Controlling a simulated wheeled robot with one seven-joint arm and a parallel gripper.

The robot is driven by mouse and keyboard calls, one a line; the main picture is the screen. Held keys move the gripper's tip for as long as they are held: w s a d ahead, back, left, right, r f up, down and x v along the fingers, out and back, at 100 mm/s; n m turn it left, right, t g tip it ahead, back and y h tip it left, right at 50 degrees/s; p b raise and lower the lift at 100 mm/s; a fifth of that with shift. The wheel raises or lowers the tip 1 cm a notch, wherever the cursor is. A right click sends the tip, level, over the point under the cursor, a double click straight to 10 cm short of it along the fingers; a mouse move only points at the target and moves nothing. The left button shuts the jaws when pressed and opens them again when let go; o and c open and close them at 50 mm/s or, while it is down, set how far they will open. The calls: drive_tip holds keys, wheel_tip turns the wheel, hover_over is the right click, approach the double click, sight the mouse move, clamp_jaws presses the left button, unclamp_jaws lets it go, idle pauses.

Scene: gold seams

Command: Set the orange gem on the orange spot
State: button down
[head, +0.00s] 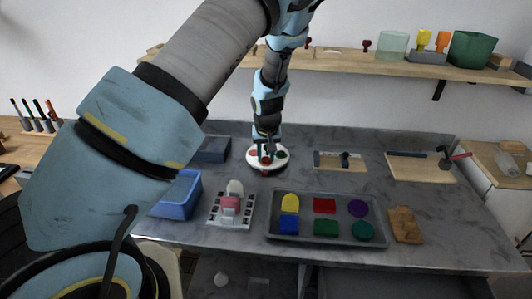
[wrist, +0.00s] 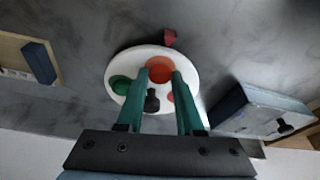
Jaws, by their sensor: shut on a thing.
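A white round plate (wrist: 125,65) with coloured spots lies under my gripper in the wrist view. It also shows in the head view (head: 267,169) on the grey counter. My gripper (wrist: 160,74) points at the plate with its green fingers apart, shut on the orange gem (wrist: 160,68). The gem looks round and orange-red between the fingertips. The fingers and gem hide the surface beneath, so I cannot tell the orange spot from the gem or whether they touch. A green spot (wrist: 121,85) is at the left and a small red-orange spot (wrist: 171,97) is beside one finger.
A small red piece (wrist: 170,37) is at the plate's edge. A dark knob-like shape (wrist: 152,101) shows between the fingers. A grey tray (head: 270,228) of coloured blocks, a blue bin (head: 176,195) and a wooden board (head: 421,169) stand around.

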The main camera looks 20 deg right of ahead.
drive_tip(key=shift+f, duration=0.1)
drive_tip(key=shift+f, duration=0.15)
drive_tip(key=c, duration=0.5)
unclamp_jaws()
drive_tip(key=shift+c, duration=0.2)
drive_tip(key=d+b+v, duration=0.1)
drive_tip(key=v, duration=1.1)
drive_tip(key=s+a+r, duration=0.2)
drive_tip(key=s+a, duration=0.1)
drive_tip(key=a, duration=0.8)
drive_tip(key=s+a+r+n, duration=0.1)
drive_tip(key=s+a+r, duration=0.1)
drive_tip(key=a, duration=0.9)
drive_tip(key=s+a+r+n+g, duration=0.1)
drive_tip(key=s+a, duration=0.3)
drive_tip(key=a, duration=0.7)
drive_tip(key=shift+s+a+r+y, duration=0.2)
drive_tip(key=shift+s+r+y, duration=0.15)
drive_tip(key=shift+r, duration=0.1)
